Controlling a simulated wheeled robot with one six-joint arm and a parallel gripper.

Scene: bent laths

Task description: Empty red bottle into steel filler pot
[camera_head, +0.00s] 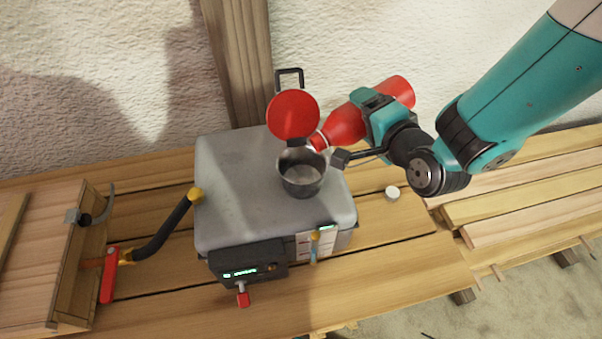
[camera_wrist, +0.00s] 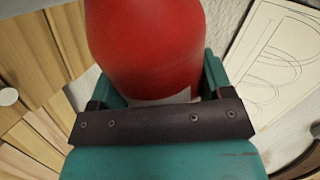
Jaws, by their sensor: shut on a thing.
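The red bottle (camera_head: 346,124) is tilted well over, nearly lying level, with its neck pointing down and left. Its mouth is at the rim of the steel filler pot (camera_head: 302,181). The pot stands upright on the grey box, and its red lid (camera_head: 293,114) is swung up at the back. My gripper (camera_head: 378,112) is shut around the bottle's body. The bottle also fills the top of the wrist view (camera_wrist: 145,45), between the jaws. I cannot see any liquid stream or the bottle's contents.
The grey box (camera_head: 235,180) has a control panel (camera_head: 247,265) with a lit display and a hose (camera_head: 163,232) on its left. A white cap (camera_head: 392,193) lies on the bench at right. A wooden box (camera_head: 45,260) stands at far left. Loose laths (camera_head: 525,205) lie at right.

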